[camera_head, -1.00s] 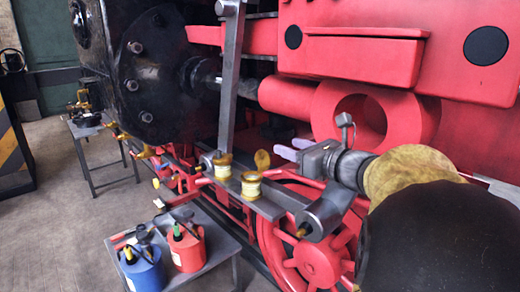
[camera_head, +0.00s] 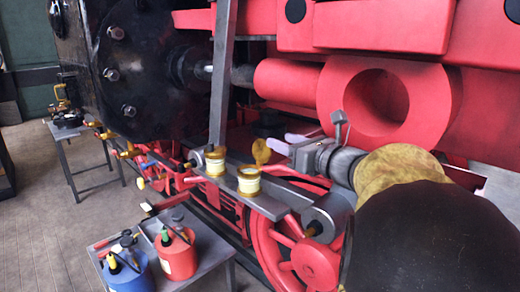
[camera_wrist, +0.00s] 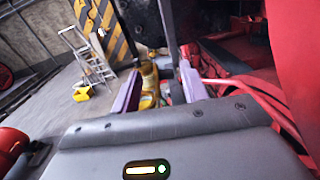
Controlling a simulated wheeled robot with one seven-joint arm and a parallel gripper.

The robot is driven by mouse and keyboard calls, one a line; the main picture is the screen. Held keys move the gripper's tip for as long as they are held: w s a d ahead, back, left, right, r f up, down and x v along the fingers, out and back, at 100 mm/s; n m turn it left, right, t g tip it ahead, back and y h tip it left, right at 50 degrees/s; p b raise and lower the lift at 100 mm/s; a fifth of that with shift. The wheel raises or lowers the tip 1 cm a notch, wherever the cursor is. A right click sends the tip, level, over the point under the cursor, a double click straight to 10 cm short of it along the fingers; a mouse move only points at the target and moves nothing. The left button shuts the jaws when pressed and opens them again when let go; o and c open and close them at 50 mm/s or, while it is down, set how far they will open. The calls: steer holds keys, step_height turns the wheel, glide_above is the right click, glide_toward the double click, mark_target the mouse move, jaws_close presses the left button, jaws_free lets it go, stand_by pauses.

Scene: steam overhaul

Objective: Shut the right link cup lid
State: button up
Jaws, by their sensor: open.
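The right link cup (camera_head: 249,183) is a small brass pot with a pale band, standing on the grey link bar. Its lid (camera_head: 261,151) stands up, open, at the cup's rear right edge. The left link cup (camera_head: 216,164) stands beside it, its top looking covered. My gripper (camera_head: 282,142) is open and empty, its pale purple fingers just right of the raised lid, apparently apart from it. In the wrist view the fingers (camera_wrist: 158,75) are spread, with yellow brass (camera_wrist: 149,82) showing between them; which cup part this is, I cannot tell.
A small grey table at the lower left holds a blue can (camera_head: 128,272) and a red can (camera_head: 175,256). The red wheel (camera_head: 315,264) lies below the bar. A grey upright rod (camera_head: 224,75) rises behind the left cup. A stepladder (camera_wrist: 92,62) stands farther off.

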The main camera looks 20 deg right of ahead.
mark_target(262, 143)
steer(key=shift+w+f+b, duration=0.25)
steer(key=shift+f+b, duration=0.3)
steer(key=shift+f, duration=0.15)
steer(key=shift+w+f+b, duration=0.25)
steer(key=shift+f+b, duration=0.3)
steer(key=shift+f, duration=0.15)
steer(key=shift+r, duration=0.1)
steer(key=p+x, duration=0.2)
steer(key=x, duration=0.5)
steer(key=shift+w+a, duration=0.1)
steer(key=shift+w, duration=0.15)
steer(key=c, duration=0.8)
